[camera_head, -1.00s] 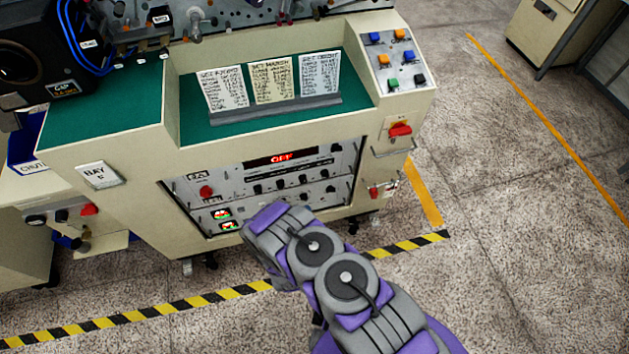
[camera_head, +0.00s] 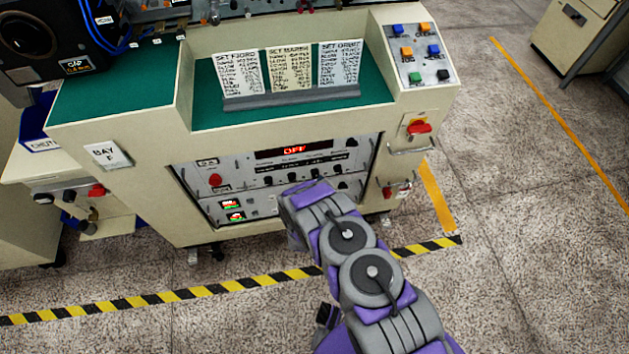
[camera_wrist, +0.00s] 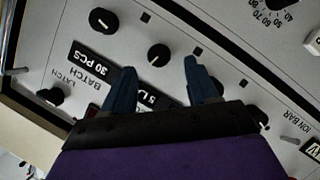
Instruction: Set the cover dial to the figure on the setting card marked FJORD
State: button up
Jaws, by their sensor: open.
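The FJORD card (camera_head: 238,78) stands leftmost of three white and cream cards on the machine's green top; its heading reads SET FJORD, its lines are too small to read. In the wrist view, my gripper (camera_wrist: 162,88) is open at a grey panel, its two dark blue fingers apart. A black knob (camera_wrist: 158,55) with a pale mark lies just beyond and between the fingertips; nothing is held. Other knobs sit at upper left (camera_wrist: 103,20) and left (camera_wrist: 54,95). A numbered scale (camera_wrist: 274,12) shows at top right. I cannot tell which is the cover dial. My arm hides the gripper in the head view.
The front panel has a red-lit display (camera_head: 294,150) and a red button (camera_head: 215,180). A BATCH 30 PCS label (camera_wrist: 94,65) appears upside down in the wrist view. Coloured buttons (camera_head: 418,50) and a red switch (camera_head: 419,127) are at right. Striped floor tape (camera_head: 235,285) runs in front.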

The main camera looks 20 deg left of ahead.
aim_at(315, 177)
jog(key=shift+b+x, duration=0.45)
jog(key=shift+x, duration=1.6)
jog(key=c, duration=1)
jog(key=shift+c, duration=0.2)
